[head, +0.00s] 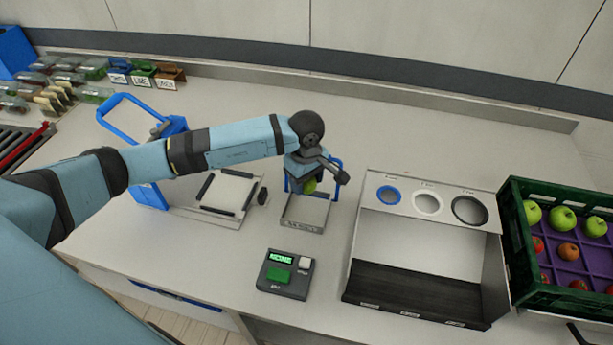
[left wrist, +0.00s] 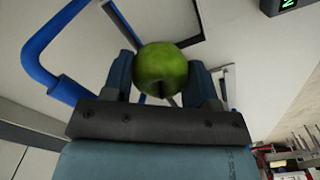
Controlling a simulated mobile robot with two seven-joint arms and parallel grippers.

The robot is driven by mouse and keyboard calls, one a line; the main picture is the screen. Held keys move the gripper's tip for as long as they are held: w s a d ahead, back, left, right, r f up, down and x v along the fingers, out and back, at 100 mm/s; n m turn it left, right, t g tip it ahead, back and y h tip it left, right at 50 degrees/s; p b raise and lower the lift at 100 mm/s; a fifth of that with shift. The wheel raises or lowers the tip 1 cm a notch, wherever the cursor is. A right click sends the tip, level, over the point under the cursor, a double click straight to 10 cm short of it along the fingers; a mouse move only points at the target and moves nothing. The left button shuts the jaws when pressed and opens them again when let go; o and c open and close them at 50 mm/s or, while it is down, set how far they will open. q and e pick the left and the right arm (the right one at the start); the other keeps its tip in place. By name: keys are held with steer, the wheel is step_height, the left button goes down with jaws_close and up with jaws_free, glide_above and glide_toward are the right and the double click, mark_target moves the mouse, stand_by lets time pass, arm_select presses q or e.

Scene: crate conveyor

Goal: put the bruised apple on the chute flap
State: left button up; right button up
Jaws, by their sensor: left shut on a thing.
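My left gripper (head: 308,181) is shut on a green apple (head: 310,187), held over a small metal tray with a lettered front edge (head: 303,228), seemingly the chute flap. In the left wrist view the green apple (left wrist: 161,68) sits between the two blue fingers of my left gripper (left wrist: 161,82). No bruise shows on its visible side. In the head view the fingers and arm hide part of the apple and the tray's back. I cannot tell the gap between apple and tray. My right gripper is not in view.
A green crate (head: 518,262) with green and red apples stands at the right. Beside it is a box with three round holes (head: 428,230). A button unit (head: 286,275) sits in front. A black-edged plate (head: 228,193) and blue-handled device (head: 150,195) are left. Small goods fill the back left.

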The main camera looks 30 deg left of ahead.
arm_select(q)
step_height(320, 180, down, 7)
steer(key=b, duration=0.3)
steer(key=shift+r+b, duration=0.1)
steer(key=shift+b, duration=0.2)
steer(key=shift+f+b, duration=0.6)
steer(key=shift+f, duration=0.1)
steer(key=o, duration=1)
steer(key=shift+r+p, duration=1.5)
steer(key=shift+r, duration=2.05)
